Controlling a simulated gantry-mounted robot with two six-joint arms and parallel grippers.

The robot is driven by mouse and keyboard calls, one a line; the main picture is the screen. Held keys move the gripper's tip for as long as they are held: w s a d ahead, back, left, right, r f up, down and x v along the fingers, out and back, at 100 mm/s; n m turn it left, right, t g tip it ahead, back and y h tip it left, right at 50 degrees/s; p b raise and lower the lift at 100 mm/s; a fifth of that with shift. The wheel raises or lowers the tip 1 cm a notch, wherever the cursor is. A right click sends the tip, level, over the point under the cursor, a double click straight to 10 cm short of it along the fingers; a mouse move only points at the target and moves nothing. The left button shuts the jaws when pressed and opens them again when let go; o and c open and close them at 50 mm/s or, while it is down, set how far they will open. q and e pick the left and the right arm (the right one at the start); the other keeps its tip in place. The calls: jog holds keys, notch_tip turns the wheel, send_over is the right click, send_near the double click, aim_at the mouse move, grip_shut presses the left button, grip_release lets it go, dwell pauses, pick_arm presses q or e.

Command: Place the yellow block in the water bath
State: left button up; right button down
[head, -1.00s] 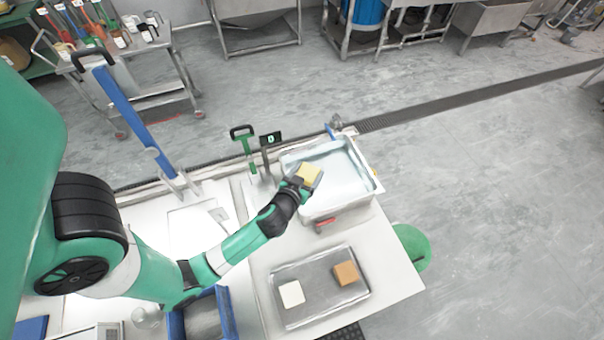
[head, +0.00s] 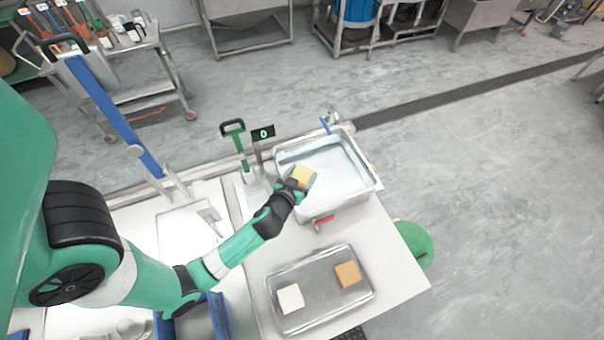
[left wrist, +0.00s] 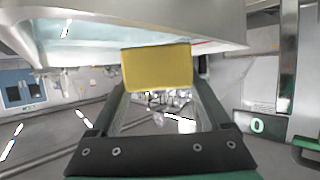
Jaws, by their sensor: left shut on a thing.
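The yellow block (head: 303,177) is held between the fingertips of my left gripper (head: 298,184), which is shut on it. In the head view the block appears over the left part of the water bath, near its front left corner. The water bath (head: 352,203) is a rectangular metal tub with pale bluish water. In the left wrist view the yellow block (left wrist: 157,68) sits between the two fingers, with the bath close behind it. The exact height of the block over the rim cannot be told. My right gripper is not in view.
A metal tray (head: 322,312) with a white block (head: 290,298) and an orange-brown block (head: 347,273) lies in front of the bath. A small display (head: 263,133) and a green-handled lever (head: 237,143) stand left of the bath. A red-handled valve (head: 323,220) sticks out from its front.

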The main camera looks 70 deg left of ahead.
pick_arm(q)
jog(key=shift+f, duration=0.3)
jog(key=o, duration=1.4)
jog(key=shift+c, duration=0.2)
jog(key=shift+r, duration=0.25)
jog(key=shift+s+d+r+p, duration=0.2)
jog(key=shift+d+r+p, duration=0.15)
jog(key=shift+r+p, duration=0.3)
jog(key=p+v, duration=0.3)
jog(key=v, duration=0.8)
jog(key=shift+s, duration=0.1)
